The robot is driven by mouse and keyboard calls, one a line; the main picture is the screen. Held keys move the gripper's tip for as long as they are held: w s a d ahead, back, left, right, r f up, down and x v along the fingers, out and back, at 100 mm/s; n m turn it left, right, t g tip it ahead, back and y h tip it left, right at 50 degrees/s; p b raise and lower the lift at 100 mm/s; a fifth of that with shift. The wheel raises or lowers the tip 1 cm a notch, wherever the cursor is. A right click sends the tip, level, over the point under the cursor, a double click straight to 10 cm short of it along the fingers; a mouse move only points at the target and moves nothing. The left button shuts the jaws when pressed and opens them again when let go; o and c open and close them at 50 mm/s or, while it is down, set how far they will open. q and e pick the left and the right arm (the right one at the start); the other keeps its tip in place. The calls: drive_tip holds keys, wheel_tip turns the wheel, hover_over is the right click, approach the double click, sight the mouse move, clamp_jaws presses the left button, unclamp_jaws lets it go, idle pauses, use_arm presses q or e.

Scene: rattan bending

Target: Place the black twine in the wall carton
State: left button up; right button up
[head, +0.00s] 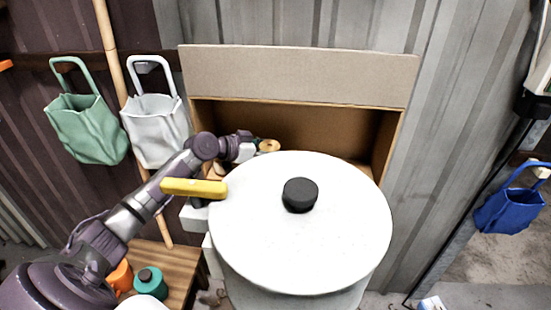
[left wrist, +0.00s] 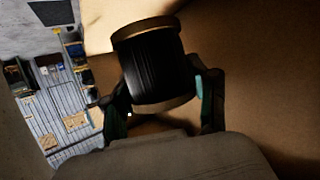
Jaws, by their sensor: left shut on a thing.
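The black twine (left wrist: 152,70) is wound on a spool with tan end discs, which fills the middle of the left wrist view. My left gripper (left wrist: 163,108) is shut on it, with one finger on each side. In the head view my left arm reaches in from the left, and the spool's tan end disc (head: 269,146) shows at the left gripper (head: 258,145). The wall carton (head: 300,76) is a brown box with its flap up and its front open. The spool is at the carton's opening, left of centre; whether it touches the carton is unclear. My right gripper is out of view.
A large white round drum top (head: 255,240) with a black knob (head: 300,195) stands before the carton and hides its lower part. A yellow bar (head: 193,188) lies near my forearm. Green (head: 86,128) and white (head: 157,130) bags hang at left. A blue bag (head: 508,212) is at right.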

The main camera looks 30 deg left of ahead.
use_arm(q)
drive_tip(key=shift+w+f, duration=0.2)
drive_tip(key=shift+f, duration=0.45)
drive_tip(key=shift+w+f, duration=0.2)
drive_tip(key=shift+f, duration=0.4)
wheel_tip(320, 180, down, 2)
drive_tip(key=shift+f+p, duration=0.1)
drive_tip(key=shift+p, duration=0.3)
drive_tip(key=shift+f, duration=0.1)
drive_tip(key=o, duration=1.2)
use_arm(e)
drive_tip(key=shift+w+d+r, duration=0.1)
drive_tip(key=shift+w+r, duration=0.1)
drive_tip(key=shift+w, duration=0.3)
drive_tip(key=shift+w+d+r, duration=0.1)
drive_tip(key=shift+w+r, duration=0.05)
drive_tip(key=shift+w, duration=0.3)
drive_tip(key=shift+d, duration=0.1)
